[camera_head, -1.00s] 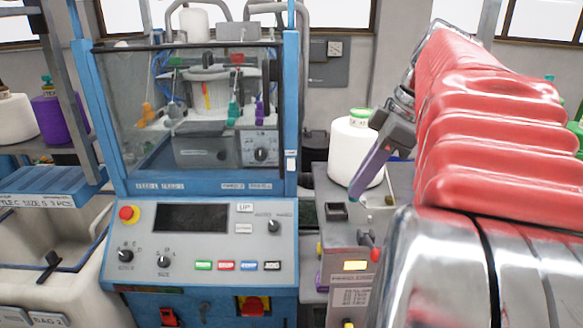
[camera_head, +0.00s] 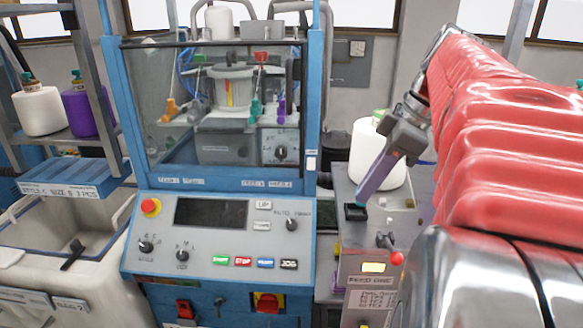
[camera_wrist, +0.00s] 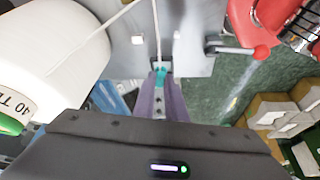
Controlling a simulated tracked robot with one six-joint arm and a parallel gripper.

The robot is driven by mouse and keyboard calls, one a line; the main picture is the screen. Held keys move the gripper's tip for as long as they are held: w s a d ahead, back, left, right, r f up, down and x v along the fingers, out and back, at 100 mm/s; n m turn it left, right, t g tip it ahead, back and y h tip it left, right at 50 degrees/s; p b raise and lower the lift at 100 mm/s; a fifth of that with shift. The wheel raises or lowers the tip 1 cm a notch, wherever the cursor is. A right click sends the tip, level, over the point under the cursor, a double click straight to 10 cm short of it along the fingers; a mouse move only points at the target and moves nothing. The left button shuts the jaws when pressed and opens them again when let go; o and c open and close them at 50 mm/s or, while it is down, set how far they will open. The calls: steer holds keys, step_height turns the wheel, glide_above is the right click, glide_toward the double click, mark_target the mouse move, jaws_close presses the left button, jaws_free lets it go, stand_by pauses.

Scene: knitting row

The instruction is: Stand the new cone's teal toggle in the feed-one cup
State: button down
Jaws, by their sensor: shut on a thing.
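My gripper (camera_head: 361,202), with long purple fingers, is shut on the small teal toggle (camera_wrist: 161,76), which shows at the fingertips in the wrist view. The dark square cup (camera_head: 356,213) is on the grey feed box, above its "FEED ONE" label. In the head view the fingertips overlap the cup's back edge; whether the toggle is inside it or just above, I cannot tell. The new white cone (camera_head: 366,150) stands behind the gripper. It also shows at left in the wrist view (camera_wrist: 48,52). Pale yarn runs near the toggle.
A red-knobbed lever (camera_head: 396,258) sticks out at the feed box's front right. The blue-framed knitting machine (camera_head: 215,230) stands close on the left. White (camera_head: 38,108) and purple (camera_head: 85,110) cones stand on the far-left shelf.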

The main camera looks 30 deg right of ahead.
steer(key=shift+w+a+f, duration=0.1)
steer(key=shift+w+a, duration=0.1)
steer(key=shift+a, duration=0.15)
steer(key=shift+f, duration=1)
stand_by(0.9)
steer(key=c, duration=1.7)
jaws_free()
steer(key=shift+r, duration=0.15)
steer(key=v, duration=1.3)
steer(key=shift+s+d+r, duration=0.1)
steer(key=shift+s+r, duration=0.05)
steer(key=shift+r, duration=0.05)
steer(key=a+f+m+h, duration=0.1)
steer(key=a+f+m, duration=0.1)
steer(key=a+f, duration=0.6)
steer(key=a+f+m+t+h, duration=0.1)
steer(key=a+f+m, duration=0.2)
steer(key=a+f, duration=0.6)
steer(key=w+a+f+m+t, duration=0.1)
steer(key=a+f+m, duration=0.2)
steer(key=a+f, duration=0.6)
steer(key=shift+a+f+h, duration=0.25)
steer(key=shift+f+h, duration=0.15)
steer(key=shift+f, duration=0.2)
